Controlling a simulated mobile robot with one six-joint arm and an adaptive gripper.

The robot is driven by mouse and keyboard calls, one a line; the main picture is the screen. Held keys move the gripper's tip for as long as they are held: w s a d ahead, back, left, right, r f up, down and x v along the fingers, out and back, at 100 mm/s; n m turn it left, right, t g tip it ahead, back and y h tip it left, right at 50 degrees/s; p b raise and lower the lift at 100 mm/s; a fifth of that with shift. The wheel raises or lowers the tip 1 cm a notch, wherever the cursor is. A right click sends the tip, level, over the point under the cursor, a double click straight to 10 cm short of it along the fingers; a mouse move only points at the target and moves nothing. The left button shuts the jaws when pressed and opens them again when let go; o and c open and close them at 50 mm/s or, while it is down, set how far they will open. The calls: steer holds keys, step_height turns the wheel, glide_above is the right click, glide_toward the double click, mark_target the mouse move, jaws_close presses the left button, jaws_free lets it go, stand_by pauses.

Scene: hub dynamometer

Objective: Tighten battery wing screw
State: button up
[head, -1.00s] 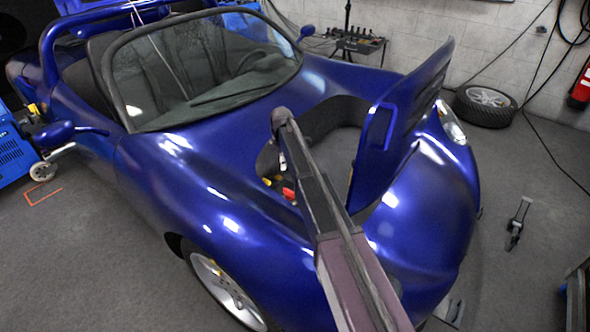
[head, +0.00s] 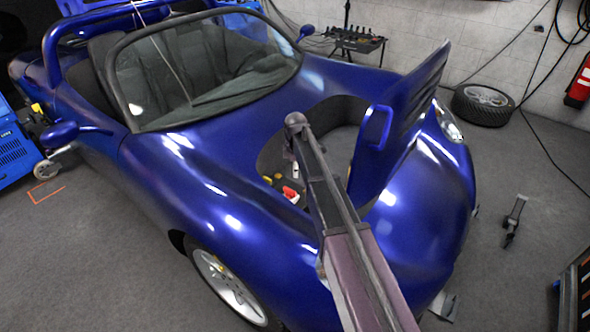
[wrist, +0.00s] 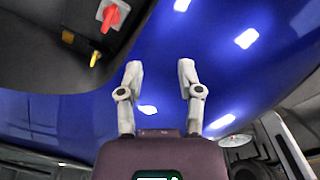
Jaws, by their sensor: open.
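A red wing-shaped knob (wrist: 114,15) on a pale base shows at the top left of the wrist view, in the dark bay under the car's raised lid. The same red part (head: 290,193) shows in the head view, left of my arm. A small yellow part (wrist: 95,58) is beside it. I cannot tell for sure which is the battery wing screw; the battery itself is not clearly visible. My gripper (wrist: 160,76) is open and empty, over blue bodywork, to the right of and apart from the red knob. In the head view I cannot make out the fingers.
The bay's rim (wrist: 82,92) curves between my gripper and the red knob. The raised blue lid (head: 400,125) stands right of my arm. The blue car (head: 150,190) fills the middle; grey floor (head: 540,230) is mostly clear at the right.

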steer(key=s+d+m, duration=0.5)
steer(key=s+m, duration=0.1)
steer(key=s, duration=0.3)
steer(key=s+d+m, duration=0.5)
steer(key=s+m, duration=0.1)
steer(key=s, duration=0.3)
steer(key=s+d+m, duration=0.5)
steer(key=s+m, duration=0.1)
steer(key=s, duration=0.4)
steer(key=shift+s+d, duration=0.1)
steer(key=shift+d, duration=0.05)
steer(key=shift+d, duration=0.1)
